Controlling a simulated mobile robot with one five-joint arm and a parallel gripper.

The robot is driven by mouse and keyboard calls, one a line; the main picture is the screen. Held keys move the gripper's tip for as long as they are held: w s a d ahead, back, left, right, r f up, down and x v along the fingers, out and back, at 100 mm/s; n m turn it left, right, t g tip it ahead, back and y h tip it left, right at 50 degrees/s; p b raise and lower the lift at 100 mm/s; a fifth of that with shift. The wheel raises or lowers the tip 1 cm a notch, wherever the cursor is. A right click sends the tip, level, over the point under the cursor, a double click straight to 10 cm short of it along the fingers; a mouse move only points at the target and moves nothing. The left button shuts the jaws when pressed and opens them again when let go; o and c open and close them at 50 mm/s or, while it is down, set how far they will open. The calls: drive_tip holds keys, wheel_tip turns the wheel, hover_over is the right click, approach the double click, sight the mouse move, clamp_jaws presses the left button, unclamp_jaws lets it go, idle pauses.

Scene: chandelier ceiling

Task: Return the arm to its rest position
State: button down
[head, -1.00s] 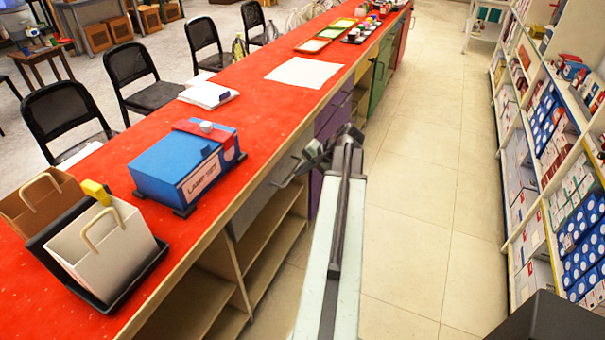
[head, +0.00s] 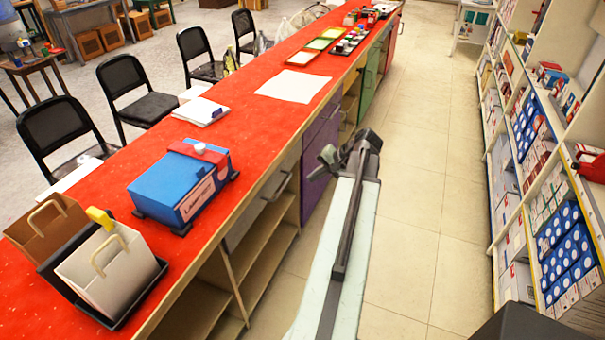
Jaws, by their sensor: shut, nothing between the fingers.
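My arm reaches up from the bottom middle of the head view over the tiled floor, just right of the red counter. My gripper (head: 346,152) is at its far end, dark grey, beside the counter's drawers and apart from the counter top. It is shut and I see nothing held in it. The fingertips are small and partly hidden by the arm's own end.
The long red counter (head: 262,122) runs along the left. It bears a blue box (head: 172,188), a white bag (head: 108,270) in a black tray, and a white sheet (head: 294,86). A stocked shelf (head: 495,190) stands right. The tiled aisle (head: 415,170) between is clear.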

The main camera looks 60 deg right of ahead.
drive_tip(key=shift+s+d+r, duration=0.1)
drive_tip(key=shift+s+r, duration=0.3)
drive_tip(key=shift+r, duration=0.1)
